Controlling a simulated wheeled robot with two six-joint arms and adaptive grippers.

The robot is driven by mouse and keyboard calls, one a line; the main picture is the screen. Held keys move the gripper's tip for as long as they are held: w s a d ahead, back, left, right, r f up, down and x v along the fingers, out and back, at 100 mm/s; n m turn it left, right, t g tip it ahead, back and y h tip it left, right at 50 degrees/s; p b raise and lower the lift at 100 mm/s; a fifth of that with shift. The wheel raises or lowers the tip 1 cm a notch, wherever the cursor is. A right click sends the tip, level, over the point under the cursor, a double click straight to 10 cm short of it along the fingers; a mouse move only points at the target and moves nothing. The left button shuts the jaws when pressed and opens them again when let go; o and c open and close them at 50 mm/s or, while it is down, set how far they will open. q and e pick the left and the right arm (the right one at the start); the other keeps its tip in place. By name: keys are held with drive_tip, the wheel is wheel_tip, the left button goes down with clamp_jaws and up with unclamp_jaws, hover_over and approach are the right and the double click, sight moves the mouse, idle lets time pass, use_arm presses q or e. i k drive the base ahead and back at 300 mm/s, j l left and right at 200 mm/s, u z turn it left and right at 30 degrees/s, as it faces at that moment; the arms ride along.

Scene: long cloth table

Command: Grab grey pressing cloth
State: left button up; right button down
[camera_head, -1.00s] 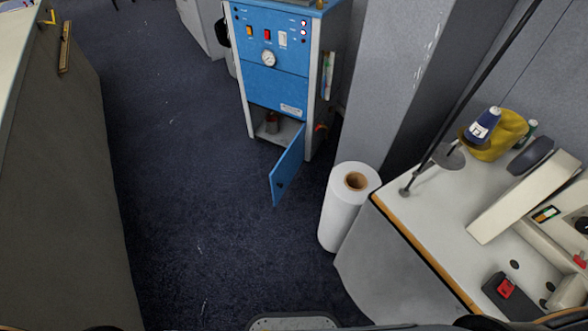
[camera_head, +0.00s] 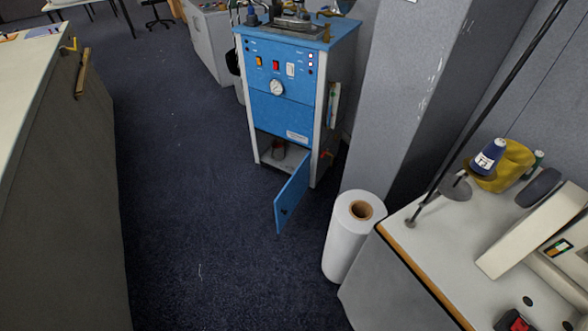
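I see no grey pressing cloth that I can make out in this view. Neither of my grippers is in view. A long table (camera_head: 22,75) with a pale top and a dark grey side runs along the left edge. Something small and blurred lies on its far end. A wooden-handled tool (camera_head: 82,72) hangs at the table's right side.
A blue machine cabinet (camera_head: 290,95) stands ahead with its small door (camera_head: 291,195) hanging open. A white roll (camera_head: 352,238) stands on the floor before a sewing table (camera_head: 432,235) at the right. Dark carpet (camera_head: 195,190) is clear between.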

sight(292, 162)
drive_tip(key=i+j+u, duration=0.3)
drive_tip(key=i, duration=0.25)
drive_tip(key=i+j+u, duration=0.25)
drive_tip(key=i+j, duration=0.15)
drive_tip(key=i, duration=0.15)
drive_tip(key=i+j+u, duration=0.15)
drive_tip(key=i+u, duration=0.15)
drive_tip(key=i, duration=0.3)
drive_tip(key=i+u, duration=0.25)
drive_tip(key=i, duration=0.3)
drive_tip(key=i+j+z, duration=0.1)
drive_tip(key=i+z, duration=0.3)
drive_tip(key=i+j+z, duration=0.3)
drive_tip(key=i+z, duration=0.15)
drive_tip(key=i, duration=0.15)
drive_tip(key=i+j+z, duration=0.4)
